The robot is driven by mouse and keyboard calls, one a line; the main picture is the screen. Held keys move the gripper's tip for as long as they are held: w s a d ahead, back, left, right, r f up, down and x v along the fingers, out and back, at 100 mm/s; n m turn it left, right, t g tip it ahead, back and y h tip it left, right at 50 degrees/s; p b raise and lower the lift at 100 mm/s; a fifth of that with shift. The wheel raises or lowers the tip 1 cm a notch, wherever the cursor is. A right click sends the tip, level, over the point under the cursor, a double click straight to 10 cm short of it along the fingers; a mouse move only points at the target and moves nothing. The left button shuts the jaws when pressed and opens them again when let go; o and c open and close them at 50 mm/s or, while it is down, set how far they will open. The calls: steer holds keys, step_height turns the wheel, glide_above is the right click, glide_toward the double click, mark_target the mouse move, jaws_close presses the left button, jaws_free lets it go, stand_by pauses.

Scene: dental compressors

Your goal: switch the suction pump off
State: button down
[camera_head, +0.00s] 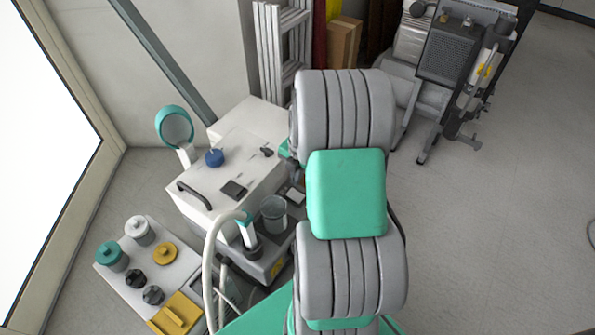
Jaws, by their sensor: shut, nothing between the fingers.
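The likely suction pump is a white box-shaped unit (205,172) on the floor left of centre. Its top carries a blue knob (214,157), a black handle (194,195), a dark square part (233,190) and a small dark part (267,152) near the right edge. I cannot tell which of these is the switch or how it is set. A clear jar (274,212) and a pale hose (210,258) are at its front. My grey and green arm crosses the middle of the view and covers the unit's right side. My gripper is not visible.
A tray (108,268) with several coloured knobs or caps and a yellow block (176,314) lies at lower left. A teal round-headed item (174,127) stands behind the unit. A ladder (282,50) and dark machine (448,60) are at the back.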

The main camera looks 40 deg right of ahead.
mark_target(293, 191)
steer(key=shift+w+a+f+b, duration=0.15)
steer(key=shift+f+b, duration=0.2)
steer(key=shift+f, duration=0.8)
steer(key=shift+w+d+f+b, duration=0.1)
steer(key=shift+f+b, duration=0.2)
steer(key=shift+f, duration=0.8)
steer(key=shift+a+f, duration=0.1)
steer(key=shift+f, duration=0.15)
steer(key=shift+s+d+r+p, duration=0.2)
steer(key=shift+s+d+p, duration=0.15)
steer(key=shift+s, duration=0.35)
steer(key=shift+r, duration=0.1)
step_height(293, 191, up, 14)
steer(key=s+p, duration=0.1)
steer(key=p, duration=0.5)
steer(key=shift+s+d, duration=0.25)
steer(key=shift+s, duration=0.05)
